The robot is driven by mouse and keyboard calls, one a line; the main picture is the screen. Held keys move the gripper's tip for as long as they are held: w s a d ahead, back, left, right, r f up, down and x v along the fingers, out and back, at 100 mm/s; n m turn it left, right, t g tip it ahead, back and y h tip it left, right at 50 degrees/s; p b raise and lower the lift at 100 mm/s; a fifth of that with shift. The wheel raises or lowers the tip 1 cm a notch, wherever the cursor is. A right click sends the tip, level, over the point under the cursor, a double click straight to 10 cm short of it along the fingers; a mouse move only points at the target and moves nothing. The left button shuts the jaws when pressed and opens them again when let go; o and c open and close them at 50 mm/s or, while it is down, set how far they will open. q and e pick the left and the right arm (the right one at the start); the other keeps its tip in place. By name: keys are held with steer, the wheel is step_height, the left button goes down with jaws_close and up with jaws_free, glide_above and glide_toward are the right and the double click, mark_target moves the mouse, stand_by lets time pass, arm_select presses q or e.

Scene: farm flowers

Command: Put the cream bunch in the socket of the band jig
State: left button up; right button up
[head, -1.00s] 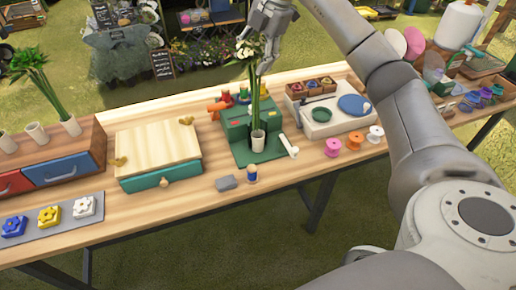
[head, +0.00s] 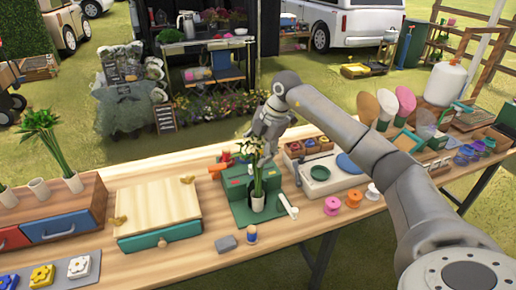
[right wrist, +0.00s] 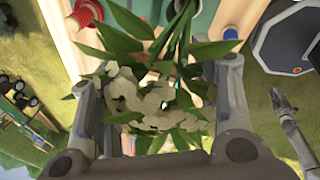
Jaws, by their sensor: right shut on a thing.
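The band jig (head: 238,189) is a green block on a green base plate, with a white cup-like socket (head: 257,204) at its front. The cream bunch (head: 258,178) stands about upright over this socket, and its lower stems run down to the socket's mouth and seem to be inside. My right gripper (head: 268,128) is above the jig, shut on the bunch. In the right wrist view the cream flowers (right wrist: 150,103) and green leaves lie between its two fingers. The flower heads are mostly hidden in the head view. A grey gripper-like part (right wrist: 292,118), probably my left gripper, shows at the right edge of the wrist view.
A wooden box with a teal drawer (head: 165,238) stands left of the jig. A white tray with a green dish (head: 320,173) is to the right. Pink, orange and white spools (head: 332,205) and a small peg figure (head: 251,235) stand near the front edge.

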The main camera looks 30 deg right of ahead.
steer(key=o, duration=1.4)
steer(key=shift+f, duration=0.1)
steer(key=shift+c, duration=0.2)
steer(key=shift+r, duration=0.45)
steer(key=b+v, duration=0.2)
steer(key=v, duration=0.9)
steer(key=shift+r, duration=0.2)
steer(key=shift+s, duration=0.15)
